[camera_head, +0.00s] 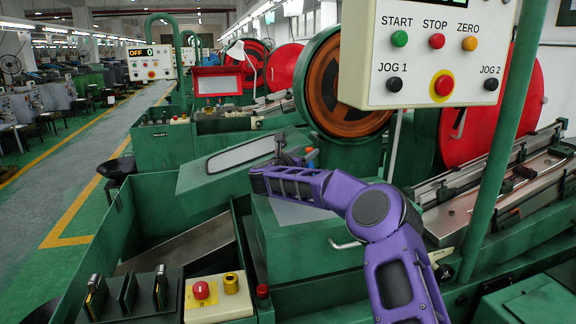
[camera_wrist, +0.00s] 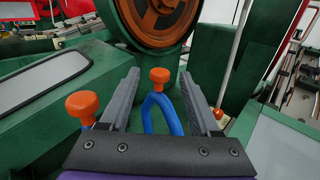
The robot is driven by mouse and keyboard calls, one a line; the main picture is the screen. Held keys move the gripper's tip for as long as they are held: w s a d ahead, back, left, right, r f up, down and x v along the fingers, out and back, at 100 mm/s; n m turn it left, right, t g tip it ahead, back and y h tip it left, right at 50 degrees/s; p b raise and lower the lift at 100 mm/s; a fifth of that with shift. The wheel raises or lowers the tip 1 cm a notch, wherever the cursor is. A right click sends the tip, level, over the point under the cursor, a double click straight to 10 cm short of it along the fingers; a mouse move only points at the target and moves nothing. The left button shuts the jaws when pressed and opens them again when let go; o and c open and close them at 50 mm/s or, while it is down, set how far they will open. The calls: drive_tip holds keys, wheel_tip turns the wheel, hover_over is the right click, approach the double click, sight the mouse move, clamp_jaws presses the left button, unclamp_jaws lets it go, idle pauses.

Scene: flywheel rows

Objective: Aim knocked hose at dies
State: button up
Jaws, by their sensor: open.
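A blue hose (camera_wrist: 172,117) with an orange nozzle end (camera_wrist: 160,75) stands between the two grey fingers of my gripper (camera_wrist: 160,82) in the wrist view. The fingers are open, with a gap on each side of the hose. A second orange nozzle end (camera_wrist: 82,104) sits just left of the left finger; its hose is mostly hidden. In the head view my gripper (camera_head: 284,156) is over the green machine, beside a small orange and blue piece (camera_head: 311,156). I cannot make out the dies in either view.
An orange-brown flywheel (camera_head: 350,85) in a green housing stands behind my gripper. A green cover with a pale window (camera_head: 238,155) lies to its left. A control panel (camera_head: 430,55) on a green post is at upper right. A button box (camera_head: 218,296) is in front.

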drive_tip(key=v, duration=1)
drive_tip(key=shift+s+a, duration=0.15)
drive_tip(key=shift+s, duration=0.15)
